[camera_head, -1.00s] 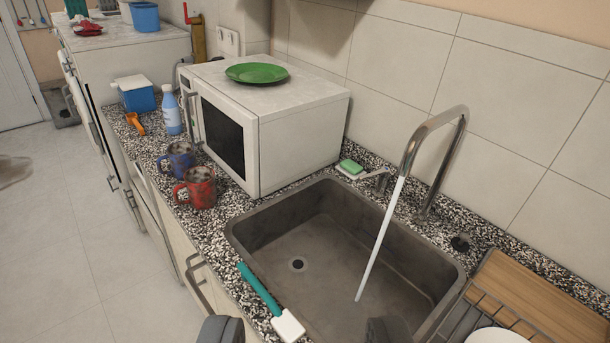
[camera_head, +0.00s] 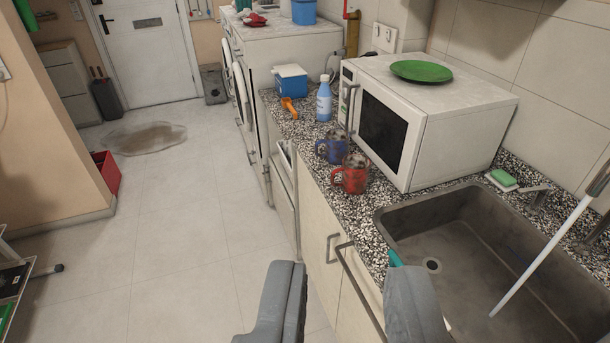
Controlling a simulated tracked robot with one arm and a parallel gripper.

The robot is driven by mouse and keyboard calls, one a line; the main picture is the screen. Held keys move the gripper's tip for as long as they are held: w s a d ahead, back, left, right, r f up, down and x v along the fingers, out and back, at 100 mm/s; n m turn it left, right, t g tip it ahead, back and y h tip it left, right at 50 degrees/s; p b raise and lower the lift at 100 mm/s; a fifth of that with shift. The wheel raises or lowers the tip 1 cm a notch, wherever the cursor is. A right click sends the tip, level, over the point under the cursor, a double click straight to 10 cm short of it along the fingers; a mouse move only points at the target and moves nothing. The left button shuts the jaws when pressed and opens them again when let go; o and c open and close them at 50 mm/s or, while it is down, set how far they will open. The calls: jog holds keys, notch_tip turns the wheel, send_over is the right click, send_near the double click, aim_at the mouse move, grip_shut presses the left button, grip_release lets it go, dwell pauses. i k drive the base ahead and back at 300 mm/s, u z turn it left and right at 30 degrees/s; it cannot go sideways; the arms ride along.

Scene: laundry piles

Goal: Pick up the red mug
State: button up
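The red mug (camera_head: 351,177) stands upright on the speckled counter (camera_head: 375,212), in front of the microwave and near the counter's front edge. It looks dirty, and its handle points left. A blue mug (camera_head: 332,149) stands just behind it. My gripper (camera_head: 345,290) is at the bottom of the view with its two grey fingers spread and nothing between them. It is nearer to me than the red mug and apart from it.
The microwave (camera_head: 433,130) with a green plate (camera_head: 421,71) on top stands right of the mugs. The floor at left is open, with a brown puddle (camera_head: 143,138).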

aim_at(349, 176)
jog(key=u, duration=1.85)
jog(key=i, duration=2.75)
jog(key=z, duration=2.75)
jog(key=i, duration=0.15)
jog(key=z, duration=0.75)
